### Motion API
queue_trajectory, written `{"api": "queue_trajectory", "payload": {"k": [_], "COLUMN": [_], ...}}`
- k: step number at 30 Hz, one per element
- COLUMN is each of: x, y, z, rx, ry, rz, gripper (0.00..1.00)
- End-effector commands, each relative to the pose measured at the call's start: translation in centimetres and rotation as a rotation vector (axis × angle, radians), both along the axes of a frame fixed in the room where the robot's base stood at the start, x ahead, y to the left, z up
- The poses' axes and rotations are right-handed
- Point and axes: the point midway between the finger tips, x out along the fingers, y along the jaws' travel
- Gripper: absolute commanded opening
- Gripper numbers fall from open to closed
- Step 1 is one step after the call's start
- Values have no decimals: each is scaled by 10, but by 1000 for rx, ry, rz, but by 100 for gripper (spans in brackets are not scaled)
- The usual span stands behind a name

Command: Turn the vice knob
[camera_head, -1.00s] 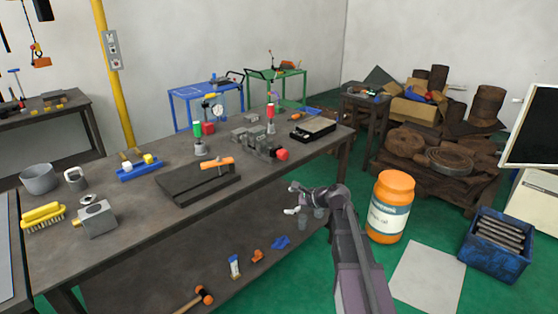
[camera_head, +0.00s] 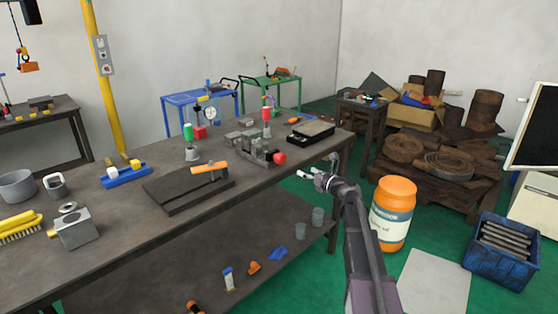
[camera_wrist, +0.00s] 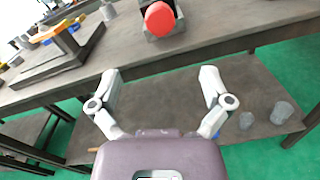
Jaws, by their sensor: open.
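The vice (camera_head: 258,151) is a grey block-shaped device on the workbench, near its front edge. Its red round knob (camera_head: 279,157) faces the front of the bench. In the wrist view the knob (camera_wrist: 159,18) is large and near the top centre, beyond my fingertips. My gripper (camera_head: 308,175) is in front of the bench, to the right of the knob in the head view and apart from it. In the wrist view its two fingers (camera_wrist: 163,75) are spread wide with nothing between them.
The workbench (camera_head: 120,240) has a front edge between my gripper and the vice, with a lower shelf below. A dark plate with an orange handle (camera_head: 208,169) lies left of the vice. A black tray (camera_head: 311,133) lies right. An orange jar (camera_head: 394,212) stands on the floor.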

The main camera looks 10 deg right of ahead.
Motion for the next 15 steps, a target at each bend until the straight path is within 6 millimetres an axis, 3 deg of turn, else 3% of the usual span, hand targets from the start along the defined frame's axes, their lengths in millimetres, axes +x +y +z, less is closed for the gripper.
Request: {"api": "queue_trajectory", "payload": {"k": [8,15], "x": [11,36], "y": [7,23], "z": [0,0], "rx": [-2,-2], "ry": [-1,0], "rz": [2,3], "gripper": [99,99]}}
